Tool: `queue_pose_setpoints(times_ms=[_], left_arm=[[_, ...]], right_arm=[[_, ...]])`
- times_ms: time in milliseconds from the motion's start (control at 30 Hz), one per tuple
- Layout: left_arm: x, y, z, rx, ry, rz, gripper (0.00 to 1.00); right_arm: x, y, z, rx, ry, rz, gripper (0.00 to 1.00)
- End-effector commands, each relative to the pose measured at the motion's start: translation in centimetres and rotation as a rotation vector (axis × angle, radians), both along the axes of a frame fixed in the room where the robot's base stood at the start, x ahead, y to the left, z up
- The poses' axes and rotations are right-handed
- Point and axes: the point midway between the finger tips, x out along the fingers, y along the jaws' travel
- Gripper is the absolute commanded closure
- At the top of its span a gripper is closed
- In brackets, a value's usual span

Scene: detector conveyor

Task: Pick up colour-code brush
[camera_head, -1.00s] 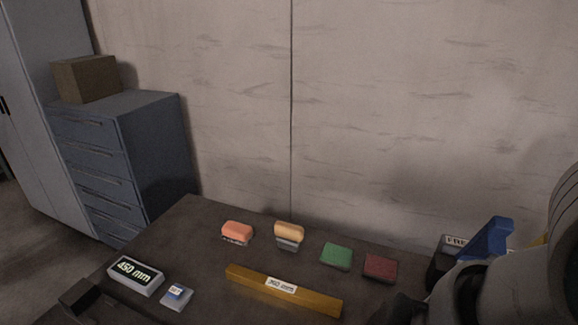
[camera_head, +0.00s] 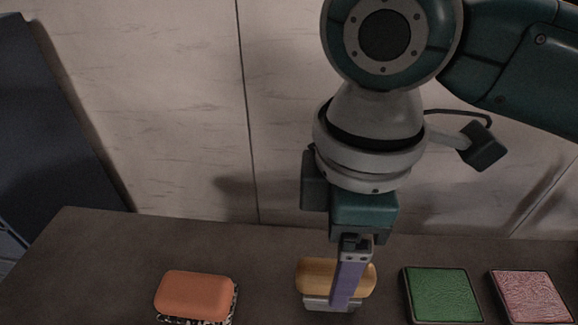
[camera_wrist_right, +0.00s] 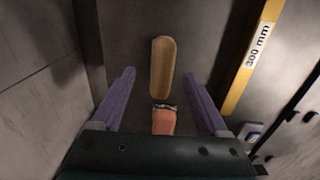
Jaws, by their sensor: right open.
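A tan, rounded-top brush-like block (camera_head: 312,273) on a pale grey base stands on the table below my right gripper. It also shows in the right wrist view (camera_wrist_right: 163,66). An orange block (camera_head: 194,294) with a speckled dark base lies to its left; part of it shows in the wrist view (camera_wrist_right: 164,123). Which one is the colour-code brush I cannot tell for sure. My right gripper (camera_head: 348,292) points down with its purple fingers open. In the wrist view, its fingertips (camera_wrist_right: 160,76) lie either side of the tan block, apart from it. My left gripper is out of view.
A green pad (camera_head: 442,294) and a red pad (camera_head: 532,297) lie to the right. A yellow bar marked 300 mm (camera_wrist_right: 252,62) lies alongside in the wrist view. The wall (camera_head: 180,110) stands close behind. The table (camera_head: 95,250) is bare at left.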

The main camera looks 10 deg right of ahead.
Motion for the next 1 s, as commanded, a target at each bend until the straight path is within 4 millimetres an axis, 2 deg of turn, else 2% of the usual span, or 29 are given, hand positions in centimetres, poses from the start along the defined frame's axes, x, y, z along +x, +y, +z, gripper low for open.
queue_pose_setpoints(times_ms=[100,267,500,800,867,1000], left_arm=[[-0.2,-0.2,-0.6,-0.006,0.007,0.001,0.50],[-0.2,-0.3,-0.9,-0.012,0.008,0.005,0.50],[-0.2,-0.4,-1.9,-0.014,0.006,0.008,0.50],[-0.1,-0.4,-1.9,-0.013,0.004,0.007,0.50],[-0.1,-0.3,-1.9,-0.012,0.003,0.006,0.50],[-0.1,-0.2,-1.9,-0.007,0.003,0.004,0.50]], right_arm=[[-0.1,0.0,-1.8,0.000,0.003,0.000,0.22],[0.0,0.0,-3.1,0.000,0.001,-0.001,0.22],[0.0,0.1,-6.9,0.000,0.001,-0.001,0.22],[0.0,0.1,-7.5,0.001,-0.001,0.001,0.22],[0.0,0.1,-7.5,0.002,-0.002,0.001,0.27],[0.0,0.1,-7.5,0.002,-0.002,0.001,0.43]])
